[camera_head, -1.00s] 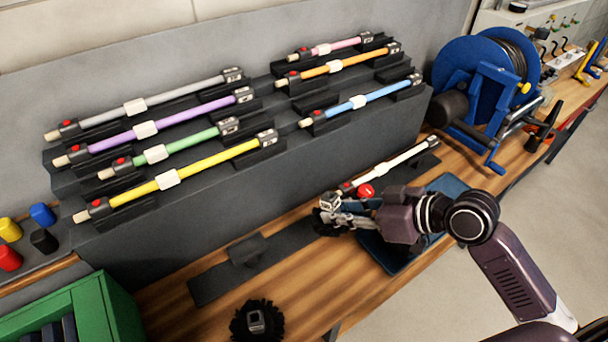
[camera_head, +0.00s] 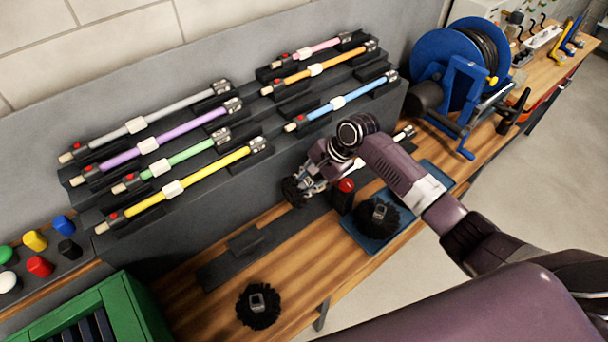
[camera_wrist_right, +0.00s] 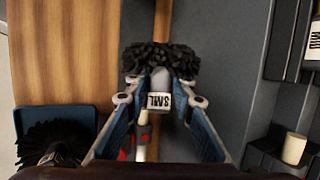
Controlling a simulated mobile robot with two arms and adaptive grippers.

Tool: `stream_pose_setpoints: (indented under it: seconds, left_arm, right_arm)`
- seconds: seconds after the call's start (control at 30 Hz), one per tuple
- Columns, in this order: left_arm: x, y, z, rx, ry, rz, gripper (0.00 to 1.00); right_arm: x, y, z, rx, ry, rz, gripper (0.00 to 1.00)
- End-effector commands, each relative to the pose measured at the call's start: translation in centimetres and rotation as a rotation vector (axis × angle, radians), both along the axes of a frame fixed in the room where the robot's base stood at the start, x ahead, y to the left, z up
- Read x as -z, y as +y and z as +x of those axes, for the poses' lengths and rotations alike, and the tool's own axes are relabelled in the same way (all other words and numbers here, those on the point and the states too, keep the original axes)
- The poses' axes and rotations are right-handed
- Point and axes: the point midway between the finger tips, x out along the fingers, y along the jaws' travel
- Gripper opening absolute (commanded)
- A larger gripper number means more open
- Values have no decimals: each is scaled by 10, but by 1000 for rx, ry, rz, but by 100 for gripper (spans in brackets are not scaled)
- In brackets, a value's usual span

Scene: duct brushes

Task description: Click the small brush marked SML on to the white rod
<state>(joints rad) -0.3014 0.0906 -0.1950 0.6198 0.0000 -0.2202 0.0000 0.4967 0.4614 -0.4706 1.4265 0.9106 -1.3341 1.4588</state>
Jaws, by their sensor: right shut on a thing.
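My right gripper (camera_head: 305,190) is over the dark strip on the bench. In the right wrist view its two blue fingers (camera_wrist_right: 160,100) are shut on a small brush with black bristles (camera_wrist_right: 160,58) and a grey socket with an SML label (camera_wrist_right: 158,100). The bristles point away from the wrist. The white rod (camera_wrist_right: 142,145) lies below the fingers, its pale tip beside the label's lower edge; I cannot tell whether they touch. In the head view my arm hides most of the rod, and its far end (camera_head: 404,134) shows behind. My left gripper is out of view.
A black post with a red top (camera_head: 344,193) stands close to my gripper. A blue tray (camera_head: 360,240) holds another black brush (camera_head: 378,214). A further brush (camera_head: 258,305) lies near the bench's front edge.

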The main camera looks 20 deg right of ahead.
Motion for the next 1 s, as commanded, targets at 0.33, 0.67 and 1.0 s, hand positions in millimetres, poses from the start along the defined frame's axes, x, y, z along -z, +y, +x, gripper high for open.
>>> stream_pose_setpoints:
  seconds: [0.33,0.67,1.0]
  left_arm:
    - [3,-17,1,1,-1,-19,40]
    - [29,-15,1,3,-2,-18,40]
    - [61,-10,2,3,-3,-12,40]
  right_arm:
    - [13,-3,3,35,7,20,0]
    - [43,-5,4,32,4,17,0]
    - [67,-6,4,32,3,18,0]
